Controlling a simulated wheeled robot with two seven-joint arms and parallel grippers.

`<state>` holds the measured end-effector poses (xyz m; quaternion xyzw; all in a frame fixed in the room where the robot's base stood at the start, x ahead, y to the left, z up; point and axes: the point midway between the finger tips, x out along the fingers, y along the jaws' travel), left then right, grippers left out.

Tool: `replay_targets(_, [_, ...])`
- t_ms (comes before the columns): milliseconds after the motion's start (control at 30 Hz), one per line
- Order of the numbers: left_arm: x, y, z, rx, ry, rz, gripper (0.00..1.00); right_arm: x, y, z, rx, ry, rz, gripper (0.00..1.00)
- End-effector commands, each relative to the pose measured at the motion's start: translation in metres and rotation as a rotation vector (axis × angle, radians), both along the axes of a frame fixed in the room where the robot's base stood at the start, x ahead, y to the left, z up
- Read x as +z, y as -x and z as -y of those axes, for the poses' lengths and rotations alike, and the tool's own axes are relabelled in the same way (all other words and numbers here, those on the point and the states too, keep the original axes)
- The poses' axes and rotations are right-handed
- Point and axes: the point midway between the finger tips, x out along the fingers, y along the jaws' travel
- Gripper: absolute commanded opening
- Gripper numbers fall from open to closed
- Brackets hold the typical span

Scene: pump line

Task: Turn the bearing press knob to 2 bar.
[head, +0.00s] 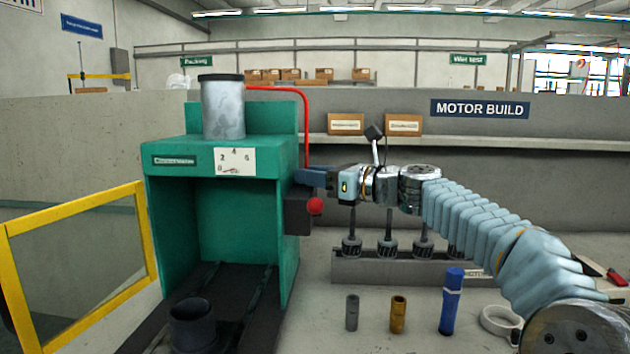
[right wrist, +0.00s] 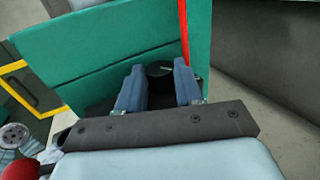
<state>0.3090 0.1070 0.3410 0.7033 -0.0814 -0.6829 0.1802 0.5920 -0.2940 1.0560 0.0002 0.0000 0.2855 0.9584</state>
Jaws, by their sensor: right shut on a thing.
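The bearing press (head: 171,188) is a green frame with a grey cylinder (head: 223,110) on top. Its white gauge card (head: 235,155) carries the marks 2, 4 and 6; a small dark needle lies low on it, near the lowest mark, too small to read exactly. My right gripper (head: 308,178) reaches in from the right to the press's right side. In the right wrist view the black round knob (right wrist: 158,69) with a pale mark sits between its two blue fingers, and the gripper is shut on it. The knob is hidden in the head view. My left gripper is out of view.
A red ball-shaped button (head: 315,206) sits on a dark box just below my right gripper. A red hose (head: 307,125) runs down beside the press. The yellow-framed guard (head: 75,215) stands open at left. A rack (head: 400,268) and several small parts stand right.

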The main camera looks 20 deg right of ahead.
Motion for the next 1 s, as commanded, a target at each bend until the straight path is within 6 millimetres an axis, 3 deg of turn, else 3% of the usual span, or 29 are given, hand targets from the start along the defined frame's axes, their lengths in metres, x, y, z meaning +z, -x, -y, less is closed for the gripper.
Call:
replay_targets(300, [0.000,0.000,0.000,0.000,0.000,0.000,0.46,0.001,0.000,0.000,-0.011,-0.001,0.001,0.05])
replay_targets(333, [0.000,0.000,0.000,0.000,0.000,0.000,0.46,0.001,0.000,0.000,-0.011,-0.001,0.001,0.40])
replay_targets(467, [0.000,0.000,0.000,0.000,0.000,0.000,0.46,0.001,0.000,0.000,-0.011,0.000,0.000,0.60])
replay_targets(800, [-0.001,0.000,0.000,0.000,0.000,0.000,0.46,0.000,0.003,0.002,-0.012,0.001,0.001,0.61])
replay_targets(1000, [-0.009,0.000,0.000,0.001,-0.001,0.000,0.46,-0.001,0.030,0.019,-0.014,0.001,0.002,0.61])
